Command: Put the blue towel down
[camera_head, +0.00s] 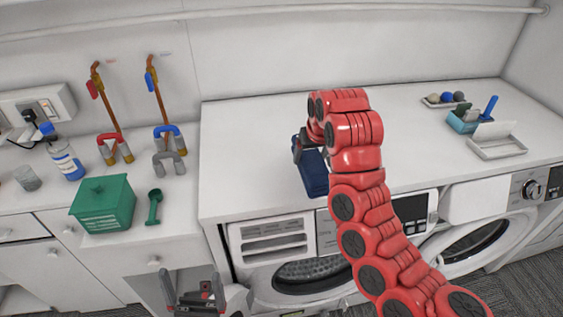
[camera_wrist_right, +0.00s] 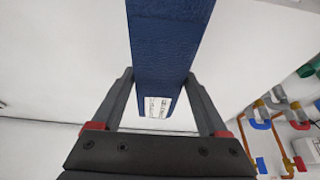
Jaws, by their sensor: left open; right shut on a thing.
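The blue towel (camera_head: 312,172) is a folded dark blue bundle at the white counter top above the washing machines. My right gripper (camera_head: 303,148) is shut on it, partly hidden behind my red arm. In the right wrist view the towel (camera_wrist_right: 165,45) runs between the two dark fingers, and a white label shows at its near end. I cannot tell whether the towel touches the counter or hangs just above it. My left gripper (camera_head: 192,278) is open and empty at the bottom, in front of the left cabinets.
The counter (camera_head: 245,130) is bare around the towel. A teal caddy (camera_head: 468,120) and a white tray (camera_head: 497,142) stand at right. At left are a green box (camera_head: 104,203), a green scoop (camera_head: 154,207), a bottle (camera_head: 66,158) and pipes with valves.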

